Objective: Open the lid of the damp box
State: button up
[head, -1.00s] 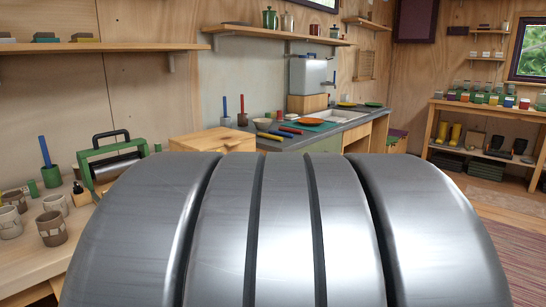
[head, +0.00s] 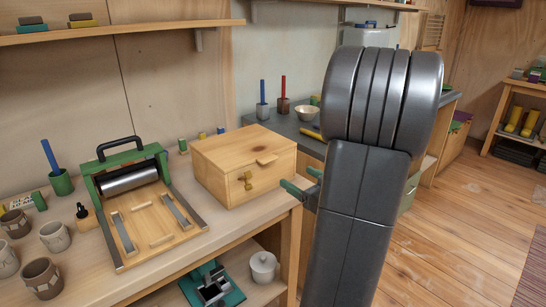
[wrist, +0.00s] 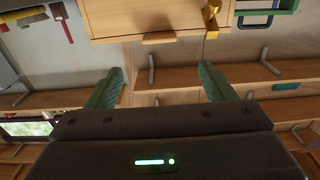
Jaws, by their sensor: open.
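The damp box appears to be the light wooden box (head: 215,172) on the workbench in the head view. Its flat lid (head: 240,147) is closed, with a small wooden lip (head: 267,160) at the front. A brass latch (head: 247,180) is on the front face. In the wrist view, which looks upside down, the box (wrist: 150,15) is at the top edge, with the lip (wrist: 159,38) and latch (wrist: 211,18) visible. My gripper (head: 303,181) is in front and right of the box, apart from it. Its green fingers (wrist: 160,84) are open and empty.
A green-framed roller press (head: 150,215) stands left of the box. Several mugs (head: 55,236) are at the bench's left. A shelf (head: 120,33) runs above. Open floor (head: 440,230) lies to the right.

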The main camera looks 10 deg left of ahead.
aim_at(271, 160)
jog(key=x, duration=1.2)
jog(key=shift+w+a+b, duration=0.2)
jog(key=shift+w+b, duration=0.05)
jog(key=shift+b, duration=0.05)
jog(key=c, duration=1.4)
jog(key=shift+r, duration=0.1)
